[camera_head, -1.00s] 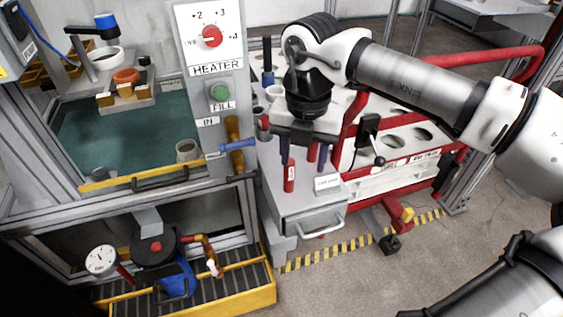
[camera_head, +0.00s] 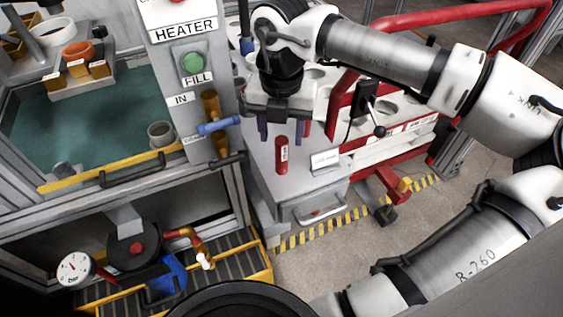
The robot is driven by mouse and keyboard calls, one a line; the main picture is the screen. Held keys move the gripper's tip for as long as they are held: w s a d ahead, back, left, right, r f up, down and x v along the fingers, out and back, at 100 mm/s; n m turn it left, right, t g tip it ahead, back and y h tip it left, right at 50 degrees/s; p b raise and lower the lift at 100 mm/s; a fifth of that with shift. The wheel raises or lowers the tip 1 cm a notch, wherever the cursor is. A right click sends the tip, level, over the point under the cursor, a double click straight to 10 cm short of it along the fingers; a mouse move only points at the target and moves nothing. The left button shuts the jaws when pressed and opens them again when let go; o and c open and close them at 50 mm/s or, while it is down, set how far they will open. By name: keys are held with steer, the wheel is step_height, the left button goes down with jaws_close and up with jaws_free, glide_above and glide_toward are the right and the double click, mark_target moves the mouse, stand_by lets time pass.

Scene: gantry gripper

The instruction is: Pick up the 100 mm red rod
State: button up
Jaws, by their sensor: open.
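A red rod (camera_head: 281,156) with a white label stands upright on the grey cabinet top (camera_head: 292,184). The label is too small to read. My gripper (camera_head: 281,132) hangs just above and behind it, pointing down. Its two blue-purple fingers are apart, one on each side of the rod's top in the picture, with nothing seen held. I cannot tell whether the rod's top is between them in depth. Another red piece (camera_head: 307,129) shows partly behind the right finger; most of it is hidden.
A white sign (camera_head: 325,160) stands right of the rod, above a drawer handle (camera_head: 321,215). The heater panel (camera_head: 187,70) with a blue-handled valve (camera_head: 218,126) rises close on the left. A red rail (camera_head: 345,95) and white rack with holes (camera_head: 400,115) lie right.

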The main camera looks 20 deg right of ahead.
mark_target(281, 139)
steer(key=f, duration=0.2)
steer(key=f+b, duration=0.1)
steer(key=f, duration=0.1)
steer(key=f+b, duration=0.1)
steer(key=f, duration=0.1)
steer(key=shift+w+d+f, duration=0.1)
steer(key=shift+w, duration=0.2)
jaws_close()
